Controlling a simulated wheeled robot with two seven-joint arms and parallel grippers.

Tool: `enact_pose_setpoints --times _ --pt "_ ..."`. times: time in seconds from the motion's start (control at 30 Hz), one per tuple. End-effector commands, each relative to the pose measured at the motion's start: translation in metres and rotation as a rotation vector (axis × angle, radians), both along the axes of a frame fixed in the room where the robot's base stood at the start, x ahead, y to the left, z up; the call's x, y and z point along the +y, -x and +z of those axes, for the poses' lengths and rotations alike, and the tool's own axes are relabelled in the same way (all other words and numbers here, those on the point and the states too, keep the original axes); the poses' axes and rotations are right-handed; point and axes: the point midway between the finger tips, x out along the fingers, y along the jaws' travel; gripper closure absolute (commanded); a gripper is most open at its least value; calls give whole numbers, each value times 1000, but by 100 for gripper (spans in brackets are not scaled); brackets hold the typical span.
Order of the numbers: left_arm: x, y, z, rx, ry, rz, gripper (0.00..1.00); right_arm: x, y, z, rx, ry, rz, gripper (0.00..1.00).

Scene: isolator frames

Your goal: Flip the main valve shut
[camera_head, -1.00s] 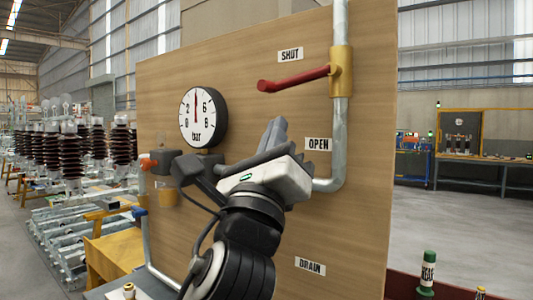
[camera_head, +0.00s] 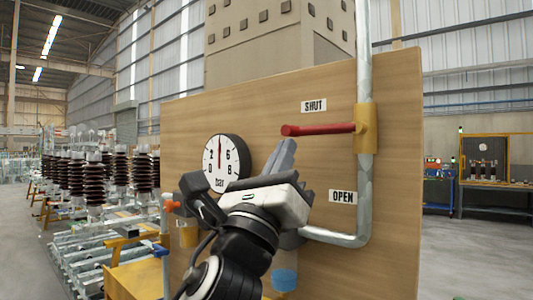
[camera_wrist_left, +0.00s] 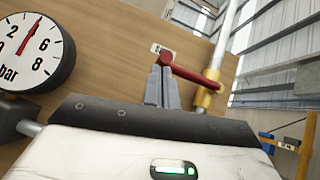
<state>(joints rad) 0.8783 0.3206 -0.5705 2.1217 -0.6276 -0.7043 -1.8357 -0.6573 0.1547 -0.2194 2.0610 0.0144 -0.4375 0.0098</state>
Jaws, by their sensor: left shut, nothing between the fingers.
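The main valve's red lever (camera_head: 318,129) runs left, nearly level, from a brass valve body (camera_head: 367,128) on a vertical grey pipe. The SHUT label (camera_head: 314,106) is just above the lever; the OPEN label (camera_head: 342,197) is well below it. My left gripper (camera_head: 287,146) is shut and empty, its fingers pointing up just under the lever's free end. In the left wrist view the fingertips (camera_wrist_left: 162,72) meet the lever's end (camera_wrist_left: 168,57) or nearly so; I cannot be sure of contact. My right gripper is not in view.
A round pressure gauge (camera_head: 226,161) is on the wooden board (camera_head: 400,200), left of the lever. A smaller orange-handled valve (camera_head: 172,205) and a blue handle (camera_head: 161,253) are at the board's left.

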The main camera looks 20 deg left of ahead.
Motion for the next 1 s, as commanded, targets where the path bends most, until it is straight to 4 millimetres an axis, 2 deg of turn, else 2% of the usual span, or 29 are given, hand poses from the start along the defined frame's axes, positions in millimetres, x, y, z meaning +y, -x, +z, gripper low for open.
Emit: enact_pose_setpoints --times 0.03,0.2,0.53,0.67,0.8,0.83,1.0 --pt "0 -1 5 -10 -24 0 100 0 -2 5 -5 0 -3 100" --pt "-1 -1 4 -21 -45 -8 100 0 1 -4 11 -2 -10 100" --pt "0 0 1 -22 -44 -5 100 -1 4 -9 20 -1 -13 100" --pt "-4 0 -18 -18 -44 -8 100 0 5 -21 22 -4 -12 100" --pt "-11 1 -50 -17 -45 -12 100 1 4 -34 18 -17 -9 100" --pt "-8 9 -50 -18 -47 -11 100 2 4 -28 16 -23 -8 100" --pt "-1 38 -77 -17 -46 -13 100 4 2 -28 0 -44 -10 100"
